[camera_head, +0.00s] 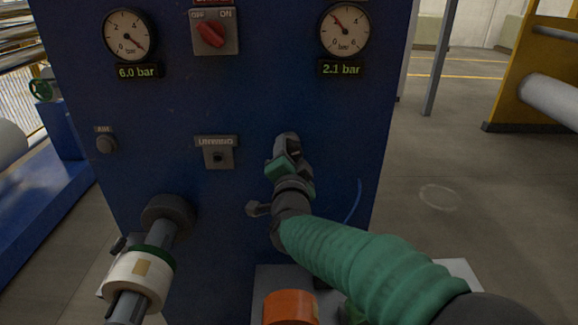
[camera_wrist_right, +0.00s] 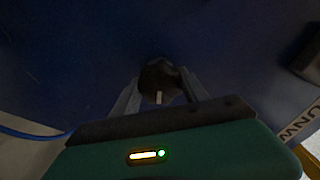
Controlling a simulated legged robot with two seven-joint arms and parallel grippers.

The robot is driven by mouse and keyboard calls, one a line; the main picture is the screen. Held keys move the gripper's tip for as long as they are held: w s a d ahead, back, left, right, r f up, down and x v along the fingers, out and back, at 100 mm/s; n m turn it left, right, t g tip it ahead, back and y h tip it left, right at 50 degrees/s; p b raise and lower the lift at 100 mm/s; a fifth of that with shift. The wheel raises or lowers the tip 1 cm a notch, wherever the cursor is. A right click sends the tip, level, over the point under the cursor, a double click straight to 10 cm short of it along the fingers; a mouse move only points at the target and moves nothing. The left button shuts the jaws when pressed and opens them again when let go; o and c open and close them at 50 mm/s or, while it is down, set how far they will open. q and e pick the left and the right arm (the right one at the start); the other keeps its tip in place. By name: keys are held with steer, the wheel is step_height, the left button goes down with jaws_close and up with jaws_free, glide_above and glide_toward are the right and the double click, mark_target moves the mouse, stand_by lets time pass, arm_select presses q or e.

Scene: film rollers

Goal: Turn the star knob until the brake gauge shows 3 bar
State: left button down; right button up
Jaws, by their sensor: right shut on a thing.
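The star knob (camera_wrist_right: 157,72) is dark with a pale mark and sits between my right gripper's fingers in the right wrist view. In the head view the gripper and arm mostly cover it. My right gripper (camera_head: 287,150) is shut on the knob at the blue panel's lower right. The right gauge (camera_head: 344,31) has a red needle pointing up-left and a green readout (camera_head: 341,69) of 2.1 bar. The left gauge (camera_head: 130,35) has a readout (camera_head: 137,71) of 6.0 bar. No legible label shows which is the brake gauge. My left gripper is out of view.
The blue panel (camera_head: 270,85) carries a red OFF/ON switch (camera_head: 210,34), an UNWIND switch (camera_head: 219,156) and a small round button (camera_head: 106,144). A shaft with a white roll (camera_head: 135,277) juts out at lower left. An orange cylinder (camera_head: 290,306) is at the bottom.

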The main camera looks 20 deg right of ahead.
steer(key=shift+f+m+b, duration=0.1)
steer(key=shift+m+b, duration=1.4)
steer(key=shift+m, duration=0.3)
steer(key=o, duration=1.4)
steer(key=shift+d, duration=0.1)
steer(key=shift+s, duration=0.1)
steer(key=v, duration=1.6)
steer(key=shift+s, duration=0.3)
